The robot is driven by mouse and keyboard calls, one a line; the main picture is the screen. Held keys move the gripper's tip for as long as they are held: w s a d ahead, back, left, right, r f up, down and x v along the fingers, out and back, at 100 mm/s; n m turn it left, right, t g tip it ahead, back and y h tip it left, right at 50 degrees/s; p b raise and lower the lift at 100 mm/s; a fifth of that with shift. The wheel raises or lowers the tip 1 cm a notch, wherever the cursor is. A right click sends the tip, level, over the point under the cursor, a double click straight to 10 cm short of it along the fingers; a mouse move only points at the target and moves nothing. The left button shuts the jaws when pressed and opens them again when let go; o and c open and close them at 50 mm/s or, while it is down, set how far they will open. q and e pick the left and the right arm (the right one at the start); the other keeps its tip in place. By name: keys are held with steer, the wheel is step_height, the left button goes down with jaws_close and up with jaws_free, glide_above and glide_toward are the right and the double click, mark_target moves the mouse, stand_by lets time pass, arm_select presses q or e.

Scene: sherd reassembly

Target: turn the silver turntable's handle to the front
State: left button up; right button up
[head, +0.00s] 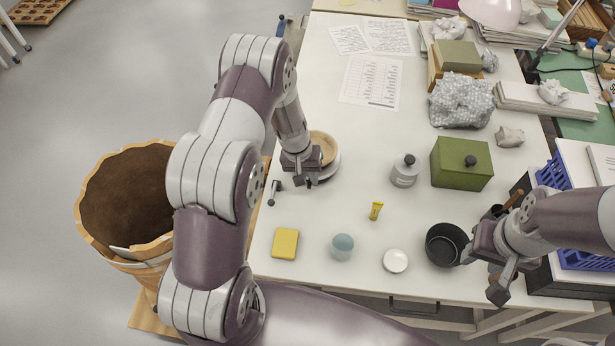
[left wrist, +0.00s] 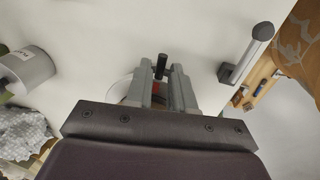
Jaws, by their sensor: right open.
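The silver turntable (head: 334,168) stands on the white table with a tan bowl-shaped piece (head: 325,145) on it. My left gripper (head: 302,182) is low at its front-left side and hides part of it. In the left wrist view, the dark upright handle (left wrist: 161,64) sits between the close-set tips of my left gripper (left wrist: 162,72). The fingers appear shut on it, with hardly any gap beside it. A strip of turntable rim shows behind the fingers. My right gripper (head: 497,278) is open and empty, near the black pot at the right.
A grey bottle (head: 405,170) and green box (head: 462,163) stand to the right. A yellow block (head: 285,243), blue-grey cup (head: 342,246) and black pot (head: 444,245) are in front.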

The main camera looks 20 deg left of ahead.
arm_select(q)
steer(key=shift+o, duration=0.6)
steer(key=shift+s, duration=0.15)
step_height(320, 180, up, 12)
steer(key=a, duration=0.2)
steer(key=shift+s+a+r, duration=0.2)
steer(key=shift+s, duration=0.1)
